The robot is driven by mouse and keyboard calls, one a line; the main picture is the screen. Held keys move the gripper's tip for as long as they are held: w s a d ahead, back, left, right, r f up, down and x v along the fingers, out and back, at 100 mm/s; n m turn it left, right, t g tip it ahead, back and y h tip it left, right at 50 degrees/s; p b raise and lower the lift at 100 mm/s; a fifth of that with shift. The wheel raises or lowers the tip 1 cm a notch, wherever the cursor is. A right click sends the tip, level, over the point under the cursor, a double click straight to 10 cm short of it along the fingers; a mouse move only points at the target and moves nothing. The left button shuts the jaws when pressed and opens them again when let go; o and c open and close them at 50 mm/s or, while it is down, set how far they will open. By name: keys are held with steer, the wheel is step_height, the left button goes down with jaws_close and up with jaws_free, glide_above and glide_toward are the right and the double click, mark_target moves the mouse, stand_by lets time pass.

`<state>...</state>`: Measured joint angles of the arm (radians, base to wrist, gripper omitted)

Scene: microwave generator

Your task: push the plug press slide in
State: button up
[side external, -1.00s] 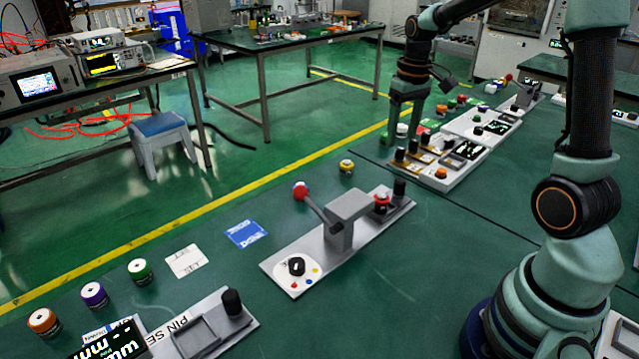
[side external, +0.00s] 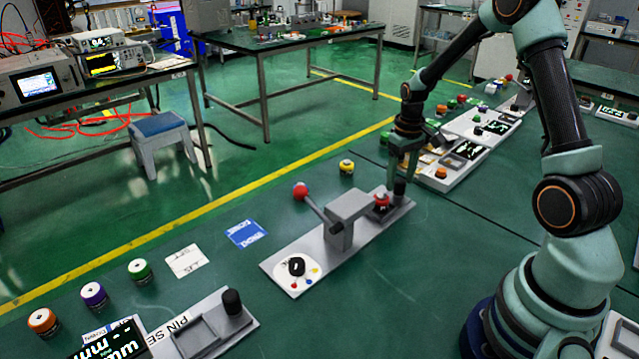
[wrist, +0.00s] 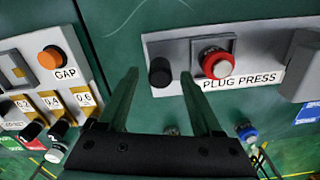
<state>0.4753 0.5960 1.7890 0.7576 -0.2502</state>
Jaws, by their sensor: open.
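The plug press is a long grey plate (side external: 312,258) with a raised grey block, a lever with a red ball (side external: 300,191), a red knob (side external: 381,200) and a black upright knob (side external: 399,188) at its far end. In the wrist view its "PLUG PRESS" label (wrist: 240,80) shows below the red knob (wrist: 217,63), with the black knob (wrist: 160,72) to the left. My gripper (side external: 402,178) is open and low over the far end of the plate. In the wrist view the black knob appears between my fingertips (wrist: 160,73); contact cannot be told.
A panel with an orange "GAP" knob (wrist: 50,57) and several black knobs lies left in the wrist view. A blue card (side external: 245,233) and a yellow-topped knob (side external: 346,167) lie beside the press. Green table to the press's right is clear.

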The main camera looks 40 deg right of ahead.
steer(key=shift+f, duration=0.65)
jaws_close()
steer(key=shift+r, duration=0.1)
stand_by(0.9)
